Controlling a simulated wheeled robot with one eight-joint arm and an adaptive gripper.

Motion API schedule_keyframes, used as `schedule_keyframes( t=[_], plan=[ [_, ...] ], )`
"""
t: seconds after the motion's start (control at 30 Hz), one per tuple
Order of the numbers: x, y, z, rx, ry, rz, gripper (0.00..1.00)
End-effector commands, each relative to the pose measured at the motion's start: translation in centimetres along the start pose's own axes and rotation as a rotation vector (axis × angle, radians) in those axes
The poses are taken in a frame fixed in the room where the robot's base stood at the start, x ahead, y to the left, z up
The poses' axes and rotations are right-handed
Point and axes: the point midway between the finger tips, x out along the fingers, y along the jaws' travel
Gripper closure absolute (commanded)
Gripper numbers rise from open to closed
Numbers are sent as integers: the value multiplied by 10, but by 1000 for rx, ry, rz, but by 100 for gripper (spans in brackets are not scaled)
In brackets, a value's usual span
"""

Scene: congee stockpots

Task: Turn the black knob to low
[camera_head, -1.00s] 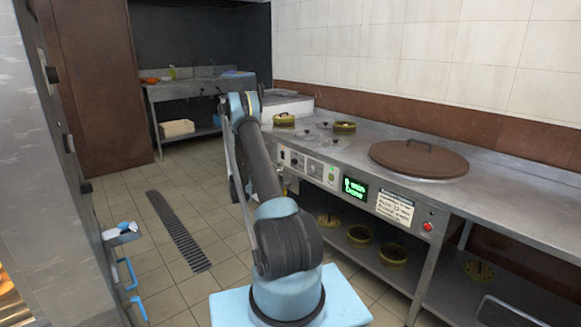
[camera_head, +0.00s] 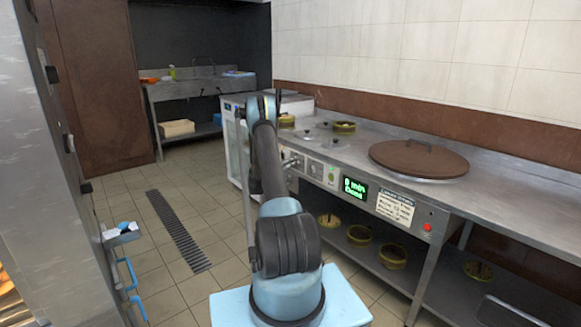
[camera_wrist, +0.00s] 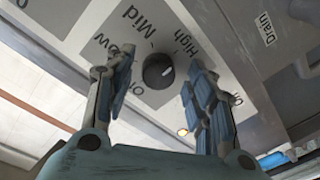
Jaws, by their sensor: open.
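The black knob (camera_wrist: 158,71) is in the wrist view, on a grey panel plate (camera_wrist: 75,22). Labels around it include "Mid", "High", a partly hidden "Low" and "Off". A small light mark shows on the knob's right side, but I cannot tell for sure which label it points to. My gripper (camera_wrist: 158,66) is open, with one finger left of the knob and one right, both apart from it. In the head view the control panel (camera_head: 313,169) is on the counter's front.
The steel counter (camera_head: 350,152) carries a large brown round lid (camera_head: 418,159) and small pots. A green display (camera_head: 354,188) and a red button (camera_head: 428,227) are on its front. Several pots (camera_head: 360,235) stand on the shelf below. The tiled floor left of my arm is clear.

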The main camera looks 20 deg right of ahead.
Motion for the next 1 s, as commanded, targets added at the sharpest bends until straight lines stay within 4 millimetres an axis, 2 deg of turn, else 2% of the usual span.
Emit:
schedule_keyframes(
  t=[0.1,0.13,0.3,0.67,1.0],
  plan=[
    [0,0,0,0,0,0,50],
    [0,0,0,0,0,0,54],
    [0,0,0,0,0,0,93],
    [0,-1,0,-25,-1,-3,94],
    [-1,-1,-1,-224,-13,-12,94]
  ],
)
